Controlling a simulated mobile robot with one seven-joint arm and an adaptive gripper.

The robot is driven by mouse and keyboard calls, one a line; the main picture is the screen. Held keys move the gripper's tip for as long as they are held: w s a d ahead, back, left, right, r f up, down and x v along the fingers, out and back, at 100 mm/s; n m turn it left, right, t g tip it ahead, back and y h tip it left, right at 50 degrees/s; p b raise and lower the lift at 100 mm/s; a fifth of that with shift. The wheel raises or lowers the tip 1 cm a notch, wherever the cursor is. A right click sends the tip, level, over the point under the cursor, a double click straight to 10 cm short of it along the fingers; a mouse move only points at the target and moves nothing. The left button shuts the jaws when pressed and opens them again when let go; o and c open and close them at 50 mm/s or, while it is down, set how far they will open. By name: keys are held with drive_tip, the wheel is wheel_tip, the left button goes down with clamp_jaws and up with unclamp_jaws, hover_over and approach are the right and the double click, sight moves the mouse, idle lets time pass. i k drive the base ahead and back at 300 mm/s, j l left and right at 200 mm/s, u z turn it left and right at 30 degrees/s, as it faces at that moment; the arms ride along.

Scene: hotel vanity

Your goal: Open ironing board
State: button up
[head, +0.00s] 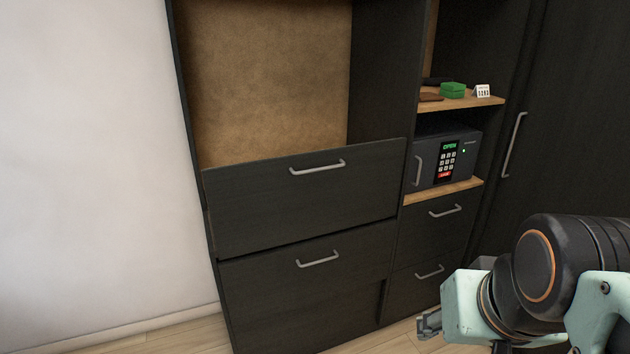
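No ironing board can be made out as such in the head view. A dark cabinet holds a wide upper front panel (300,205) with a silver bar handle (317,167). Its top edge seems to stand slightly out from the cabinet. Below it is a wide lower front panel (305,290) with its own handle (318,259). My gripper (428,326) is at the lower right, in front of the small drawers and apart from the handles. Only its tip shows, and I cannot tell whether its fingers are open or shut.
A dark safe (447,158) with a keypad sits on a wooden shelf. Above it are a green box (453,89) and a small number card (482,91). Two small drawers (437,222) are below. A tall door (575,110) stands right; a white wall (90,160) is left.

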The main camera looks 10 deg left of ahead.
sight(257, 206)
drive_tip(key=u, duration=0.6)
drive_tip(key=i+j+z, duration=0.1)
drive_tip(key=i+z, duration=0.15)
drive_tip(key=z, duration=0.15)
drive_tip(key=i+j+z, duration=0.15)
drive_tip(key=z, duration=0.3)
drive_tip(key=i+j+z, duration=0.25)
drive_tip(key=z, duration=0.15)
drive_tip(key=i+u, duration=0.2)
drive_tip(key=i, duration=0.25)
drive_tip(key=k+z, duration=0.2)
drive_tip(key=k, duration=0.25)
